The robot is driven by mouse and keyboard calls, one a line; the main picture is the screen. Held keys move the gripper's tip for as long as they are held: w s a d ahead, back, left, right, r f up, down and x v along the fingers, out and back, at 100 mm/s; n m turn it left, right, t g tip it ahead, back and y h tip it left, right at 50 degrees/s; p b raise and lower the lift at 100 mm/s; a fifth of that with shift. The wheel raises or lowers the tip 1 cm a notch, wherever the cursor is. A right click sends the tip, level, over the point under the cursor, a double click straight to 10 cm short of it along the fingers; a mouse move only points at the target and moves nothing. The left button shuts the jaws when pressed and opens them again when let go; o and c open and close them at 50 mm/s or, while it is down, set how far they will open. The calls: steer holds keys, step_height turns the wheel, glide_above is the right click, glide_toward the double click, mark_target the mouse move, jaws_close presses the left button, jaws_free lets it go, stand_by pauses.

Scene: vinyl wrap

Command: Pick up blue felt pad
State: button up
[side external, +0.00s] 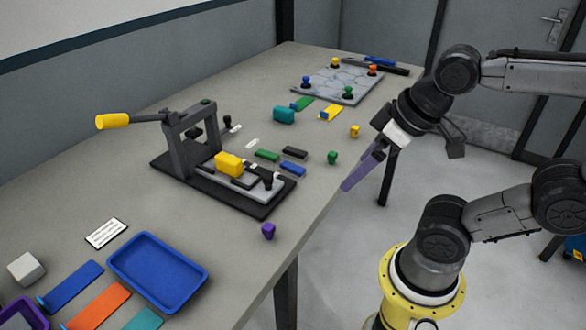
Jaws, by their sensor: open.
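A small flat blue pad (292,169) lies on the table, just right of the clamp fixture and in front of a black pad (294,152). It looks like the blue felt pad. A green pad (266,155) lies beside it to the left. My gripper (347,186), with purple fingers, hangs at the table's right edge, to the right of the blue pad and apart from it. It is open and nothing shows between its fingers; the gap is hard to see from this side.
The black fixture (268,207) with a yellow-handled lever stands left of the pads. A green knob-like piece (332,157) stands between the pads and my gripper. A purple one (268,231) is near the front edge. A blue tray (158,272) and coloured strips lie at lower left.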

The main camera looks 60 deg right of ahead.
steer(key=w+r+n, duration=0.4)
steer(key=r+n, duration=0.1)
steer(key=n, duration=0.4)
steer(key=n+g, duration=0.6)
steer(key=n, duration=0.2)
glide_above(293, 166)
step_height(293, 166, down, 8)
steer(key=r, duration=0.1)
step_height(293, 166, down, 9)
steer(key=shift+s+d+r, duration=0.1)
steer(key=shift+d+r, duration=0.05)
steer(key=shift+r, duration=0.05)
steer(key=shift+f, duration=2.7)
